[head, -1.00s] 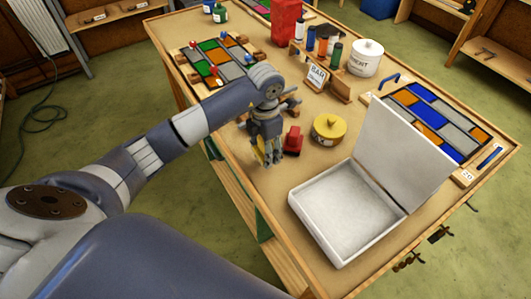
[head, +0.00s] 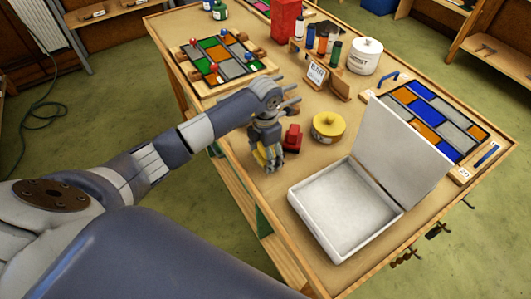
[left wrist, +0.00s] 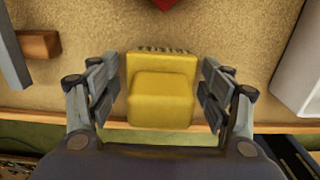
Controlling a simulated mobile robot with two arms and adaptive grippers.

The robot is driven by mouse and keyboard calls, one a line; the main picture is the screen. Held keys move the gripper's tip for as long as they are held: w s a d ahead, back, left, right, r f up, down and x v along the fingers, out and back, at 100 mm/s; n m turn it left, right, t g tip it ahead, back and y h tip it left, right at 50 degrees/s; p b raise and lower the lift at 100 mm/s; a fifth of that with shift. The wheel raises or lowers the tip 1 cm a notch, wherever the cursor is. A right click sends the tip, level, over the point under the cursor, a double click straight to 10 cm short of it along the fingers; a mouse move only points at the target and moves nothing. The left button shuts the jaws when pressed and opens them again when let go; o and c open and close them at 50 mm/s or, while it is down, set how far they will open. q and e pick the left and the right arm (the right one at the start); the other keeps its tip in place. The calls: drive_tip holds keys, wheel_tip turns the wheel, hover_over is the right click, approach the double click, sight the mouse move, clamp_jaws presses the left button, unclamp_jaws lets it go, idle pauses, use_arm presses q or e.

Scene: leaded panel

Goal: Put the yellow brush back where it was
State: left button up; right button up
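The yellow brush (left wrist: 160,97) is a blocky yellow piece with dark bristles along its far edge, near the bench's edge in the left wrist view. My left gripper (left wrist: 160,100) is around it, with one finger on each side and narrow gaps between fingers and brush. In the head view my left gripper (head: 267,155) points down at the bench's left edge and mostly hides the brush. A red object (head: 292,138) stands just right of it; its edge shows in the left wrist view (left wrist: 168,3). My right gripper is not in view.
A round yellow tin (head: 328,127) and an open white box (head: 345,208) are to the right. A leaded panel (head: 222,55) lies behind the gripper, another (head: 433,120) at the right. A "BAR" sign (head: 317,74) stands behind the tin. Bare bench lies between them.

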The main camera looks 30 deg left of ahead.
use_arm(q)
drive_tip(key=shift+r, duration=0.65)
wheel_tip(320, 180, up, 10)
drive_tip(key=b, duration=0.2)
drive_tip(key=shift+f+b, duration=0.15)
drive_tip(key=shift+b, duration=0.25)
drive_tip(key=shift+r, duration=0.7)
drive_tip(key=shift+s+f, duration=0.1)
